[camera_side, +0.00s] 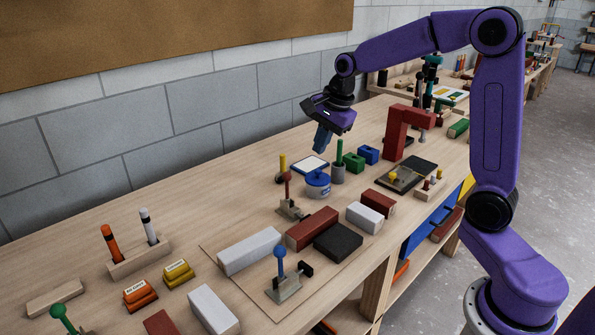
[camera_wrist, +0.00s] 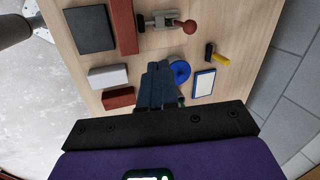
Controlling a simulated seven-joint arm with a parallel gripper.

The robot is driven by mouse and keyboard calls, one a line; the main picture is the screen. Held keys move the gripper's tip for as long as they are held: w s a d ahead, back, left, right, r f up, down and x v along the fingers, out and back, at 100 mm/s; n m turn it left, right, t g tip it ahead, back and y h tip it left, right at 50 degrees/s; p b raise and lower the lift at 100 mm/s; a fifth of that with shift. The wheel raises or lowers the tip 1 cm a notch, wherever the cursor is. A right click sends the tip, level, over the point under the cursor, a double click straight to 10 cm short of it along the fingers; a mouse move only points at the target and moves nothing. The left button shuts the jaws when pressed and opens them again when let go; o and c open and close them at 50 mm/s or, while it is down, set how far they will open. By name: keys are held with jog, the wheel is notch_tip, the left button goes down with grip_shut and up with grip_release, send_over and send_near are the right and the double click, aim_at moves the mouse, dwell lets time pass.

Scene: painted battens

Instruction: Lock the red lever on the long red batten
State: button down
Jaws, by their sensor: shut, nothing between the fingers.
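The long red batten (camera_side: 312,229) lies on the thin board between the long white batten and a black block; it also shows in the wrist view (camera_wrist: 124,27). The red lever (camera_side: 287,186) stands roughly upright on its small clamp base (camera_side: 291,209), beside the far end of the red batten. In the wrist view its red knob (camera_wrist: 187,26) points away from the batten. My gripper (camera_side: 321,145) is shut and empty, above the table behind the blue tub, apart from the lever. Its blue fingers show in the wrist view (camera_wrist: 158,84).
A blue tub (camera_side: 318,186) and a blue-edged white pad (camera_side: 309,165) are near the lever. A black block (camera_side: 338,242), a white block (camera_side: 364,217) and a blue lever (camera_side: 279,262) surround the batten. A red arch (camera_side: 398,133) stands at right. The wall is behind.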

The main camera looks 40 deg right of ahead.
send_near(287, 189)
jog(key=s+d+f, duration=0.1)
jog(key=s+f, duration=0.1)
jog(key=s, duration=0.2)
jog(key=shift+w+a+f, duration=0.1)
jog(key=shift+w+f, duration=0.1)
jog(key=shift+w, duration=0.8)
jog(key=shift+w+a+f, duration=0.15)
jog(key=shift+w, duration=0.85)
jog(key=shift+w, duration=0.1)
